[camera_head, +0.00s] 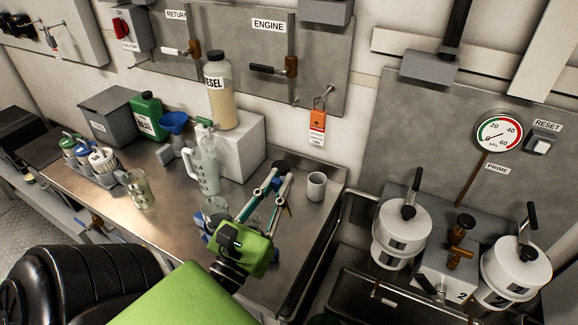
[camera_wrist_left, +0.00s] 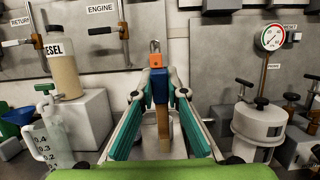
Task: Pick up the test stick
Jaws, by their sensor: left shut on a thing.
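My left gripper (camera_head: 277,181) reaches over the steel worktop, its two teal fingers closed around a slim thing with a dark top. In the left wrist view, the gripper (camera_wrist_left: 160,92) has a stick with a blue upper part and a tan lower part between its fingers; I take this to be the test stick (camera_wrist_left: 162,124). In the head view, the fingers hide most of it, and only the dark end (camera_head: 281,167) shows. My right gripper is in neither view.
A diesel bottle (camera_head: 220,105) sits on a grey block. A sink (camera_head: 345,270) and white filter housings (camera_head: 402,230) lie right.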

